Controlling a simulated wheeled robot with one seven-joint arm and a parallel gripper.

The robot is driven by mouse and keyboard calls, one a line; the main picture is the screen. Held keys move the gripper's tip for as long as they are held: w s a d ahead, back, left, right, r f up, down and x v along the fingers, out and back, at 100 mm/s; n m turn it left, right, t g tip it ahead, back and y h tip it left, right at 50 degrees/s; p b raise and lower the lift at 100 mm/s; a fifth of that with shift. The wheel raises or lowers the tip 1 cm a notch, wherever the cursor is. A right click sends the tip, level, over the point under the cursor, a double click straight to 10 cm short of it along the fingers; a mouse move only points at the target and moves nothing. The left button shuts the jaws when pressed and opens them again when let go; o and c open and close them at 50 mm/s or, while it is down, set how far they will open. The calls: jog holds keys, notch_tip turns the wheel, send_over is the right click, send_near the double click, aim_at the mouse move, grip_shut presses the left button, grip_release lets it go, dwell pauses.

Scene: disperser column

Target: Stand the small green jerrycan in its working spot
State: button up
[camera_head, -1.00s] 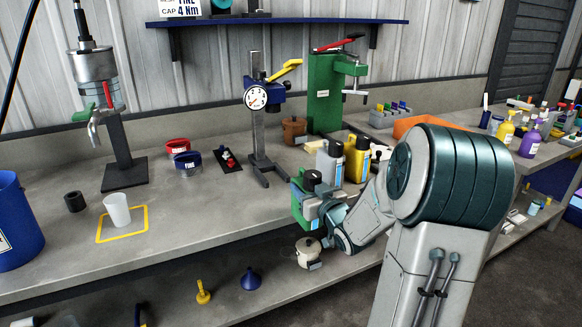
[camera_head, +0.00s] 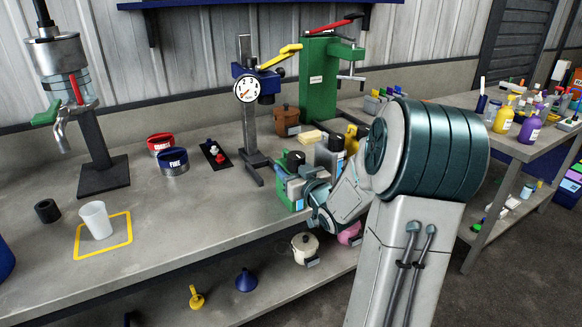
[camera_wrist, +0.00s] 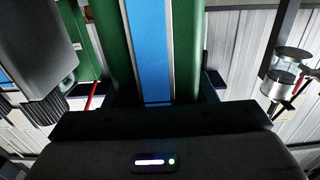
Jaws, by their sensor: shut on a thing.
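The small green jerrycan (camera_head: 281,182), with a black cap and a blue label, is near the bench's front edge in the head view. My gripper (camera_head: 306,190) is shut on it from the right. In the wrist view its green body and blue label (camera_wrist: 152,50) fill the middle, between the dark jaws. The can looks upright; I cannot tell whether its base touches the bench. A yellow square outline (camera_head: 130,230) on the bench at left has a white cup (camera_head: 96,220) standing inside it.
A dial-gauge stand (camera_head: 245,120) is just behind and left of the can. A grey jerrycan (camera_head: 328,157) stands behind my gripper. A disperser column (camera_head: 98,150) stands at far left, with a black ring (camera_head: 47,211) in front. The bench between outline and can is clear.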

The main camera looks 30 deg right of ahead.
aim_at(280, 159)
jog(key=shift+a, duration=0.2)
jog(key=shift+w, duration=0.2)
jog(key=shift+w+a+b, duration=0.15)
jog(key=shift+w+b, duration=0.6)
jog(key=shift+w, duration=1.9)
jog(key=shift+b, duration=0.4)
jog(key=w+b, duration=0.1)
jog(key=w, duration=0.9)
jog(key=shift+a, duration=0.2)
dwell(3.0)
jog(key=o, duration=1.4)
